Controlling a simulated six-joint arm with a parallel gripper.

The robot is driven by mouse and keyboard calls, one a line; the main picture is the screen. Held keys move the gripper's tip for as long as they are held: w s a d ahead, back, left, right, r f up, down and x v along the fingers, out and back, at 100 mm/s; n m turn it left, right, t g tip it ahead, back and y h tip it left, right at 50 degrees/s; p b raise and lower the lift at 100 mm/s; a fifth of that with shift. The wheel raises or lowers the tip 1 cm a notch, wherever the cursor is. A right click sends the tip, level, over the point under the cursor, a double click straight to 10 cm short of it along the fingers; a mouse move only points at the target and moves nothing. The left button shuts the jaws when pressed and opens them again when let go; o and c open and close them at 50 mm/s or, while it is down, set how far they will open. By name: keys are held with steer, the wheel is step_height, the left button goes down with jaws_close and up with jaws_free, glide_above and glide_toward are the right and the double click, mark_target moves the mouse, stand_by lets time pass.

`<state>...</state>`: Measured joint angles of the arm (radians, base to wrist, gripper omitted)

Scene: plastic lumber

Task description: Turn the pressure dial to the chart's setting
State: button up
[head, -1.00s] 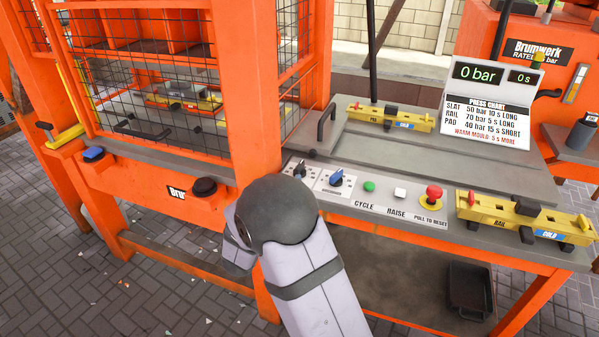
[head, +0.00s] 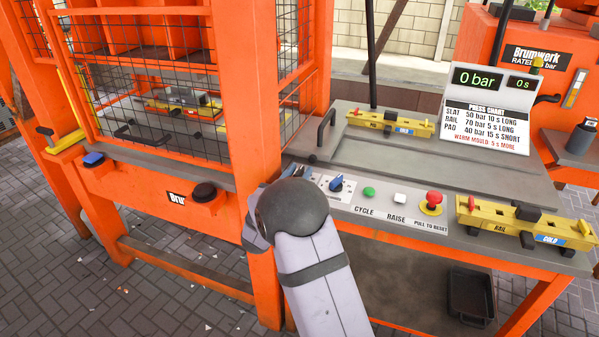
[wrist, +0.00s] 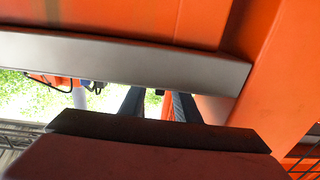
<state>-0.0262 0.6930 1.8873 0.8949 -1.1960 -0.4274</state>
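The control panel (head: 375,203) carries a blue knob (head: 336,184) on a white plate; its small label is unreadable. My wrist covers the panel's left end, where a dark knob showed earlier. I cannot tell which knob is the pressure dial. The press chart (head: 487,122) reads SLAT 50 bar 10 s LONG, RAIL 70 bar 5 s LONG, PAD 40 bar 15 s SHORT, and warm mould 5 s more. The display (head: 477,79) shows 0 bar and 0 s. My gripper (wrist: 158,98) shows two dark fingers apart, nothing visibly held.
A green button (head: 369,193), white button (head: 400,199) and red stop button (head: 432,202) lie right of the knob. Yellow moulds rest behind (head: 390,123) and at right, labelled RAIL and COLD (head: 524,224). The orange press frame (head: 262,120) stands close left of my wrist.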

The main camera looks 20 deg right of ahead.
steer(key=shift+w+d, duration=0.3)
jaws_close()
steer(key=shift+n+t+y, duration=0.3)
steer(key=shift+y, duration=0.1)
steer(key=shift+s+d+f+n+t+y+b, duration=0.1)
steer(key=shift+f+n+t+y+b, duration=0.05)
steer(key=shift+n+t+y+b, duration=1.85)
steer(key=shift+n+y+b, duration=0.55)
steer(key=shift+y, duration=0.95)
